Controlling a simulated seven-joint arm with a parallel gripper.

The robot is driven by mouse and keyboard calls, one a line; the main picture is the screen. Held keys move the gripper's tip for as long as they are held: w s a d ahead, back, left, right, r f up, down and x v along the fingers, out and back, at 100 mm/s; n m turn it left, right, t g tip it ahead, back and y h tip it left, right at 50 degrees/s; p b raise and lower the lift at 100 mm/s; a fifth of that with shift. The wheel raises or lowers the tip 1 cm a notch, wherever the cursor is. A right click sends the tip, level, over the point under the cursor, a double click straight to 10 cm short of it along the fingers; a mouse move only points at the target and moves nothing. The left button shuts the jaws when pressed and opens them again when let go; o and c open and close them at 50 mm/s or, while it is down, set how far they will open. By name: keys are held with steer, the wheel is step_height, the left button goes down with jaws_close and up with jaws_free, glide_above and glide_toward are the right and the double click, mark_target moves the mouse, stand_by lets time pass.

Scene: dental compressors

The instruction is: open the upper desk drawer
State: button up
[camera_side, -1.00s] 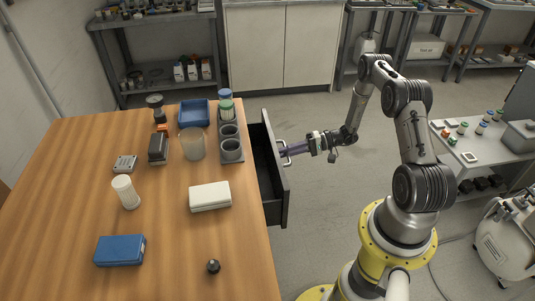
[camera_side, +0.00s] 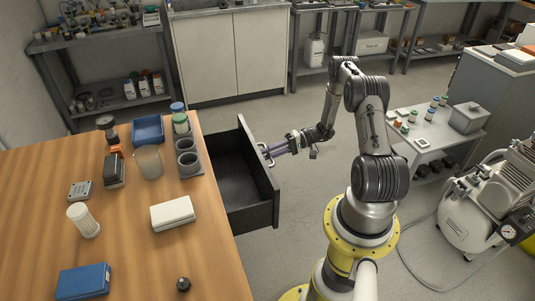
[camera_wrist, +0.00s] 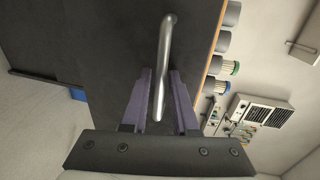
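The upper desk drawer (camera_side: 262,205) is dark and stands well out from the right side of the wooden desk (camera_side: 130,245). Its empty inside shows from above. My gripper (camera_side: 270,152) is at the metal handle on the drawer's front. In the wrist view, the handle (camera_wrist: 166,45) is a rounded bar running between the two purple fingers of my gripper (camera_wrist: 160,75). The fingers are closed in around the bar, one on each side; small gaps show in this view, and the exact contact is hard to see.
The desk holds a blue tray (camera_side: 148,130), a cup rack (camera_side: 189,163), a white box (camera_side: 172,213), a blue box (camera_side: 83,281) and a white cylinder (camera_side: 83,220). A side table (camera_side: 435,135) and a compressor (camera_side: 480,205) stand at the right. The floor beside the drawer is clear.

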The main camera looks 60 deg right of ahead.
steer(key=r+x, duration=0.2)
steer(key=x, duration=0.7)
steer(key=w+a+r+x, duration=0.1)
steer(key=r+x, duration=0.1)
steer(key=x, duration=0.7)
steer(key=v, duration=1.5)
steer(key=shift+s+d+f, duration=0.1)
steer(key=shift+d+f, duration=0.05)
steer(key=shift+f, duration=0.1)
step_height(320, 180, up, 18)
steer(key=n+g+y, duration=0.1)
steer(key=n+g, duration=0.4)
steer(key=n, duration=0.3)
glide_above(257, 149)
steer(key=w+a, duration=0.8)
steer(key=a, duration=0.1)
steer(key=s+a+r+n+g, duration=0.1)
steer(key=s+a+r+n, duration=0.1)
steer(key=a+r, duration=0.3)
steer(key=shift+a+r, duration=0.15)
steer(key=shift+a, duration=0.2)
steer(key=shift+g, duration=0.3)
